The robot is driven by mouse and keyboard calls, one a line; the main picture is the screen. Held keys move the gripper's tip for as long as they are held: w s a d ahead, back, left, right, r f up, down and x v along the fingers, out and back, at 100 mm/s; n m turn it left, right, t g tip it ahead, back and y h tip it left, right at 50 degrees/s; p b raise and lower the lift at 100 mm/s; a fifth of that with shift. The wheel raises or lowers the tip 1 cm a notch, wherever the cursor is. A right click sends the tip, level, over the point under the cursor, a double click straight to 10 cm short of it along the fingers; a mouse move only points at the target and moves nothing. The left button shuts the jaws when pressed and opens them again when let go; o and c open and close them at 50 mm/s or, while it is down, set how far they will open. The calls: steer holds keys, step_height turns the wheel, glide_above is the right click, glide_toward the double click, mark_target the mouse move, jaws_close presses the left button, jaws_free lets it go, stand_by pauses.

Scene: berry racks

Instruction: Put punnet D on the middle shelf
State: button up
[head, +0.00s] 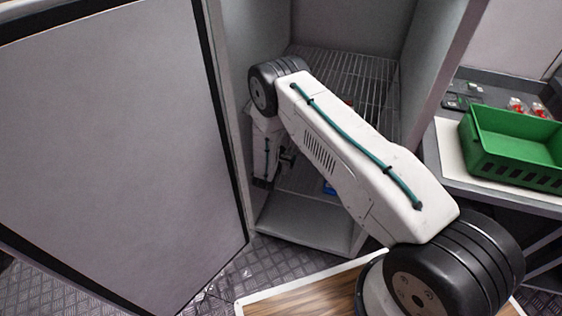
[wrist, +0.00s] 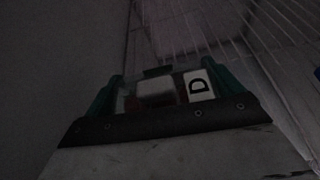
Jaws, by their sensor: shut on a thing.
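Punnet D (wrist: 158,93) shows in the wrist view as a clear box with something red inside and a white label with a black D. My gripper (wrist: 160,86) is shut on it, with a green finger on each side. In the head view my arm reaches into an open cabinet (head: 262,55) and hides the punnet and most of the gripper. A wire shelf (head: 345,62) shows inside the cabinet, behind and right of the arm. I cannot tell whether the punnet touches a shelf.
The open cabinet door (head: 110,140) fills the left side. A green crate (head: 512,172) stands on the counter (head: 455,165) at right, near several small punnets. A small blue thing (head: 328,188) lies low in the cabinet. The cabinet's side walls are close to the arm.

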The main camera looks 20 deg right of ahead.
steer(key=shift+w+f, duration=0.15)
steer(key=shift+f, duration=1.6)
steer(key=shift+f, duration=0.1)
steer(key=o, duration=0.7)
steer(key=shift+o, duration=0.2)
steer(key=shift+a, duration=0.1)
steer(key=v, duration=1.2)
